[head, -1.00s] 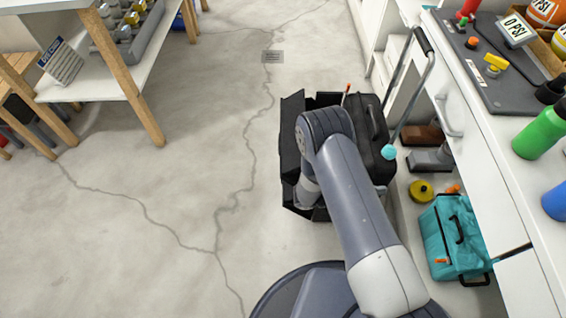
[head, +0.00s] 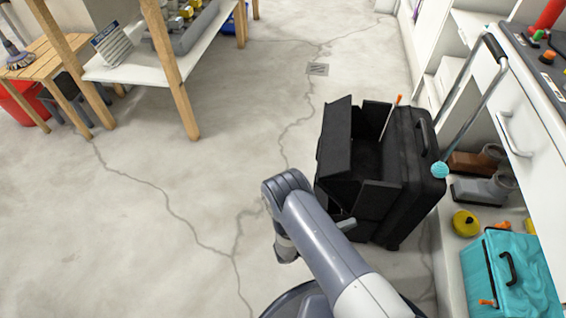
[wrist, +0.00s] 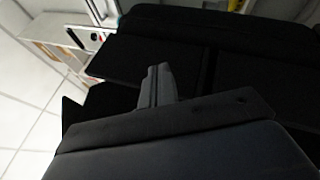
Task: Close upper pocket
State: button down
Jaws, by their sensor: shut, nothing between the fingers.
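A black upright suitcase (head: 412,150) stands on the floor at the right in the head view, with a raised metal handle. Its upper pocket (head: 366,155) is open. The pocket's flap (head: 334,145) stands out to the left, away from the case body. My gripper (head: 346,224) is low at the near side of the suitcase, below the upper pocket, mostly hidden behind my arm. In the wrist view my gripper (wrist: 158,82) has its fingers together and empty, in front of dark suitcase panels (wrist: 155,58). Whether the fingers touch a panel I cannot tell.
A white workbench (head: 520,140) with open shelving runs along the right. A teal bag (head: 512,275) and a yellow round item (head: 466,222) are near it. A wooden-legged table (head: 170,65) stands at the upper left. The floor left of the suitcase is clear.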

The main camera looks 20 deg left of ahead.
aim_at(342, 122)
jog(key=j+u, duration=0.1)
jog(key=u, duration=0.25)
jog(key=i+u, duration=0.1)
jog(key=u, duration=0.25)
jog(key=j+u, duration=0.1)
jog(key=u, duration=0.25)
jog(key=i+j+z, duration=0.1)
jog(key=i+z, duration=0.25)
jog(key=i, duration=0.15)
